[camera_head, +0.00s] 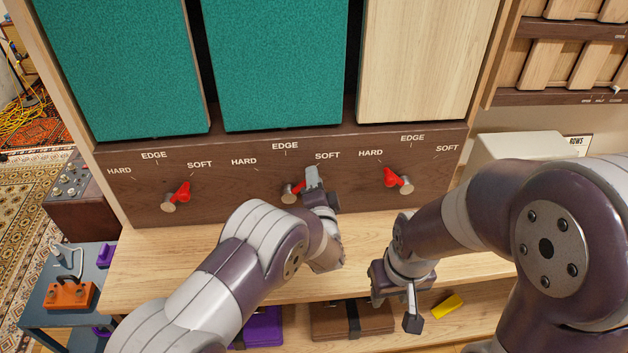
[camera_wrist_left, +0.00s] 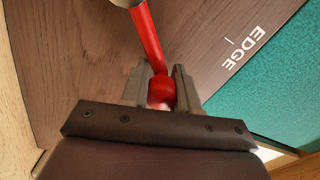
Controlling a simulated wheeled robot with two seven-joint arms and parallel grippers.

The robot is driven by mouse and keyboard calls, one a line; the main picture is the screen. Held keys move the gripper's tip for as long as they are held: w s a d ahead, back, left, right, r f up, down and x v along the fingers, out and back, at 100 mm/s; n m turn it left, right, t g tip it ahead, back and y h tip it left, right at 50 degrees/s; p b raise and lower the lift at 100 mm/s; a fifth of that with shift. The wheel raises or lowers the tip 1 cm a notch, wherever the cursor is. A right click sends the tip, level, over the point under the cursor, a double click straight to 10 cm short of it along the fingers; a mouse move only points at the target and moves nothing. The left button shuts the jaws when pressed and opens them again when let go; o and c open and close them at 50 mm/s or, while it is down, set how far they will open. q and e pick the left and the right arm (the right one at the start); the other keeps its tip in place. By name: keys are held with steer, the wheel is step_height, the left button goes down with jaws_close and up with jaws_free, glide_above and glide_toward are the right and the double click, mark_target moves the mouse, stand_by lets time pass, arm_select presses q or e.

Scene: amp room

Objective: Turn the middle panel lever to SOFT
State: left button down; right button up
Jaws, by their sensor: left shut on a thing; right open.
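The middle panel lever (camera_head: 297,189) is red on a grey pivot, low on the dark wood board under the middle teal panel. HARD, EDGE and SOFT (camera_head: 327,156) are printed above it. It leans up and right, toward the SOFT side; its end is partly hidden by my left gripper (camera_head: 313,178). In the left wrist view, the fingers are closed on both sides of the lever's red ball end (camera_wrist_left: 161,90), and the red rod runs up to the grey pivot. My right gripper (camera_head: 398,300) hangs lower right, away from the levers; its jaws look open and empty.
The left lever (camera_head: 182,191) leans toward SOFT and the right lever (camera_head: 392,178) toward HARD. A bare wooden ledge (camera_head: 160,262) runs below the board. Under it are purple and brown cases and a yellow block (camera_head: 447,306). A side table with an orange box (camera_head: 70,295) stands left.

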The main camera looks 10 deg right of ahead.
arm_select(q)
steer(key=shift+a+f, duration=0.15)
steer(key=shift+f, duration=0.15)
steer(key=c, duration=1.1)
jaws_free()
steer(key=shift+o, duration=1.2)
steer(key=shift+a+r, duration=0.1)
steer(key=shift+r, duration=0.05)
steer(key=s+b, duration=0.1)
steer(key=s, duration=1.1)
steer(key=shift+s+a, duration=0.15)
steer(key=shift+s, duration=0.2)
